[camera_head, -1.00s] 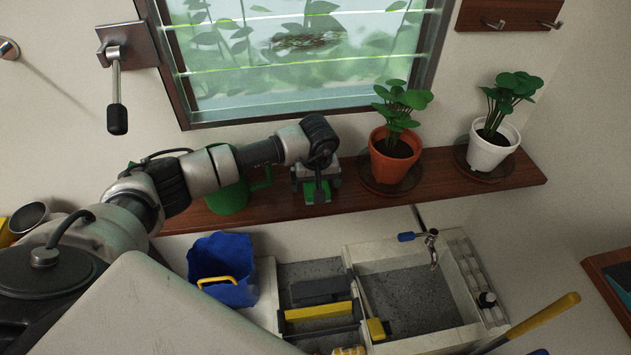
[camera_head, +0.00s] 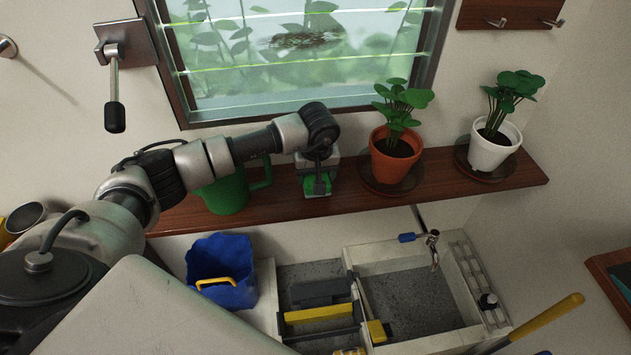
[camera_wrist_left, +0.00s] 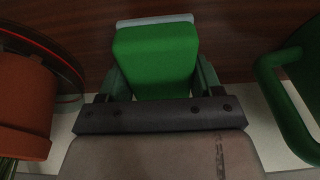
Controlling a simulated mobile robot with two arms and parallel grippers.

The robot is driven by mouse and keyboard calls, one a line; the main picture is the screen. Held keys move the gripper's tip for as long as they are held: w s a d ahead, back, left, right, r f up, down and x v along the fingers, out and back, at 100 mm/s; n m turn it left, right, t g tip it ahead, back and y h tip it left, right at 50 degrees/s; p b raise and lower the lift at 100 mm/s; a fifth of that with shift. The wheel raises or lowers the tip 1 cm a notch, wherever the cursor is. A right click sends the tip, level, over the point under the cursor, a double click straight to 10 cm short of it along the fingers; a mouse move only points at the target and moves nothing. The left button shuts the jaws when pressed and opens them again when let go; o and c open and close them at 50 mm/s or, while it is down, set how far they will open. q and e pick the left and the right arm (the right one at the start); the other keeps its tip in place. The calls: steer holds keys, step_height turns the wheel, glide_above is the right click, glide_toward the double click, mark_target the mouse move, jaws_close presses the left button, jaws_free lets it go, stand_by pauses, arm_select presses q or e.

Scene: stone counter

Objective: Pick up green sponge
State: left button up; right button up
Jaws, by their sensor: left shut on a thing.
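The green sponge (camera_wrist_left: 157,58) sits between the two fingers of my left gripper (camera_wrist_left: 160,85) in the left wrist view, with a pale layer at its far edge. My left gripper (camera_head: 317,186) is shut on it, over the wooden shelf (camera_head: 285,207). In the head view the sponge (camera_head: 316,185) shows only partly, beneath my wrist. I cannot tell whether it still touches the shelf. My right gripper is not in view.
A green watering can (camera_head: 225,194) stands left of my gripper, its handle close by. A terracotta pot (camera_head: 391,160) stands to the right, with a white pot (camera_head: 487,153) beyond. The window is behind. A blue bucket (camera_head: 238,256) and a sink (camera_head: 415,303) lie below.

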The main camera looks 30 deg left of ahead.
arm_select(q)
steer(key=d+r+b, duration=0.4)
steer(key=d+r, duration=0.4)
steer(key=d, duration=0.4)
steer(key=s+a+m+h, duration=0.1)
steer(key=s+a+m, duration=0.1)
steer(key=s+m, duration=0.35)
steer(key=s+a+m, duration=0.2)
steer(key=s, duration=0.6)
steer(key=w+d+n+y+b, duration=0.1)
steer(key=w+d+n+b, duration=0.2)
steer(key=w+n, duration=0.7)
steer(key=w+a+f+p, duration=0.1)
steer(key=a+f, duration=0.1)
steer(key=a, duration=0.1)
steer(key=w+a+f+m, duration=0.1)
steer(key=a+f, duration=0.1)
steer(key=a, duration=0.2)
steer(key=w+a+f+m+p, duration=0.1)
steer(key=a+f, duration=0.1)
steer(key=a, duration=0.1)
steer(key=shift+w+a+m+p, duration=0.15)
steer(key=shift+a+m+p, duration=0.1)
steer(key=shift+a+p, duration=0.05)
steer(key=shift+a+f, duration=0.15)
steer(key=shift+f, duration=0.1)
step_height(320, 180, down, 3)
steer(key=shift+f+p, duration=0.1)
steer(key=shift+p, duration=0.6)
steer(key=shift+f, duration=0.3)
